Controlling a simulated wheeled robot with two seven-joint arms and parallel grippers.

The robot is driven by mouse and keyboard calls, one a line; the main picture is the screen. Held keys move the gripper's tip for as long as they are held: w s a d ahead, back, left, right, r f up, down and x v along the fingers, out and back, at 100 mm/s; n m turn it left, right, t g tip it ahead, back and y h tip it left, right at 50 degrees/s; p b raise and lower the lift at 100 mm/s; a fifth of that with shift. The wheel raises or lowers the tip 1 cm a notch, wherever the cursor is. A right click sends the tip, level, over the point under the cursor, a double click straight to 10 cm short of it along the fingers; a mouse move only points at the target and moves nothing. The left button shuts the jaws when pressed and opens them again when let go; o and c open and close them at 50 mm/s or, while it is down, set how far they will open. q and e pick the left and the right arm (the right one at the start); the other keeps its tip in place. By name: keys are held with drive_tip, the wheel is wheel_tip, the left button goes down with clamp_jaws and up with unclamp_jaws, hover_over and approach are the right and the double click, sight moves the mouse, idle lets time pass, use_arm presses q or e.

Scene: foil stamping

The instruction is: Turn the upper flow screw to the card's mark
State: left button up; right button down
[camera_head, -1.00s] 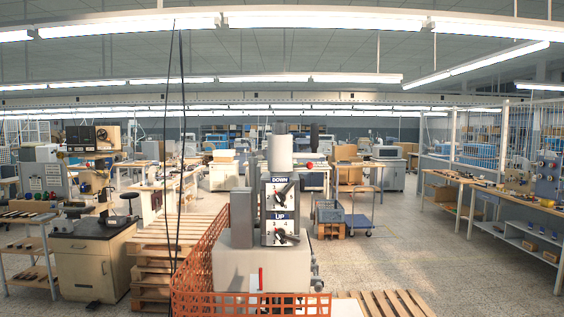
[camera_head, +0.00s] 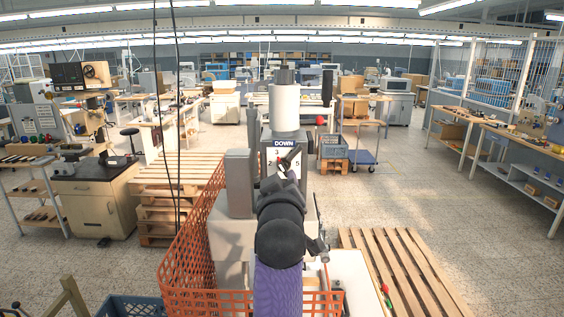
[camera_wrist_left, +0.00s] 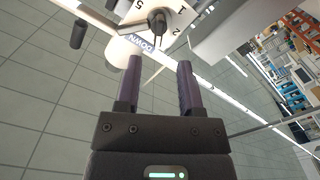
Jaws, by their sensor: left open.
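The upper flow screw is a dark knob (camera_wrist_left: 157,22) on a white numbered dial under the DOWN label (camera_head: 286,143), high on the grey machine. In the wrist view the dial and label appear upside down. My left gripper (camera_wrist_left: 158,70) is open, its two purple-sided fingers apart and pointing at the knob, with nothing between them. In the head view my left gripper (camera_head: 284,178) is in front of the dial, covering part of it and hiding the lower UP dial. I cannot make out the card or its mark. My right gripper is not in view.
An orange mesh barrier (camera_head: 190,262) stands left of and before the machine. Wooden pallets lie to the left (camera_head: 168,190) and right (camera_head: 410,275). Two dark cables (camera_head: 166,110) hang left of the machine. A grey block (camera_head: 238,185) rises beside the dial column.

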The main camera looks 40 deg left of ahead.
sight(284, 171)
use_arm(q)
drive_tip(key=p+x, duration=0.1)
drive_tip(key=x, duration=0.5)
drive_tip(key=shift+w+d+f, duration=0.1)
drive_tip(key=shift+w+f, duration=0.05)
drive_tip(key=shift+w, duration=0.1)
drive_tip(key=shift+s, duration=0.2)
drive_tip(key=shift+w, duration=0.2)
drive_tip(key=c, duration=0.3)
clamp_jaws()
